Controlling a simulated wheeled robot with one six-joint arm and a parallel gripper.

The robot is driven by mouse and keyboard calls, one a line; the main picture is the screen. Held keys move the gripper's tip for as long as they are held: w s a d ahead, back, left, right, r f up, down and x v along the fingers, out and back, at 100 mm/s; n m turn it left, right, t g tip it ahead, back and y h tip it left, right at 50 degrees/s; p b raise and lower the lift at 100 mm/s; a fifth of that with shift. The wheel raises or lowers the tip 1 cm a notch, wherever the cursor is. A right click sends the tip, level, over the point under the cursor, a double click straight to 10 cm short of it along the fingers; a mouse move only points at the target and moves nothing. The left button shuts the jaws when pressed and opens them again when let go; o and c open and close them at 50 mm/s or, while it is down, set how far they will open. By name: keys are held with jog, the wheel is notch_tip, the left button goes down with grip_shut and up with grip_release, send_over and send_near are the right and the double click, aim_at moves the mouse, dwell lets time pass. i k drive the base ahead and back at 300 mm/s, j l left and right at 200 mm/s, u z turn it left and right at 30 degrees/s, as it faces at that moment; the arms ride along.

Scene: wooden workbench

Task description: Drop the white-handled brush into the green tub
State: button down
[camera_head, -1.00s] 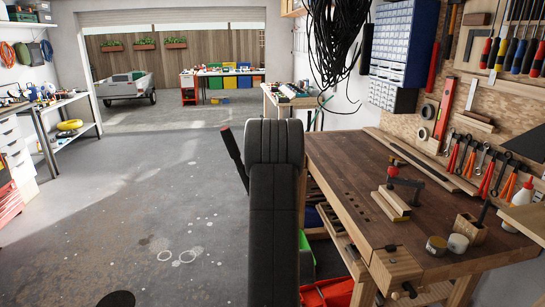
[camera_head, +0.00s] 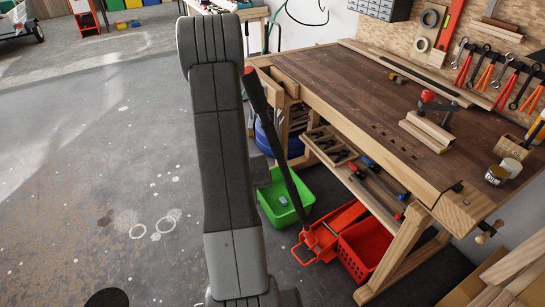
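The green tub (camera_head: 300,210) stands on the floor beside the workbench's left legs, just right of my arm. My arm's dark grey links rise through the middle of the picture and hide part of the floor and the background. My gripper is not in view.
A red floor jack (camera_head: 322,236) with a long black handle and a red crate (camera_head: 366,246) stand right of the tub. Open floor lies left.

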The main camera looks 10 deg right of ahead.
aim_at(284, 199)
jog(key=i+j+z, duration=0.65)
jog(key=i, duration=0.15)
jog(key=i+j+z, duration=0.35)
jog(key=j, duration=0.15)
jog(key=i+j+z, duration=0.25)
jog(key=z, duration=0.15)
jog(key=i+j+z, duration=0.15)
jog(key=j+z, duration=0.2)
jog(key=i+j+z, duration=0.2)
jog(key=z, duration=0.2)
jog(key=j+z, duration=0.4)
jog(key=i+j+z, duration=0.1)
jog(key=j+z, duration=0.25)
jog(key=j, duration=0.15)
jog(key=j+z, duration=0.4)
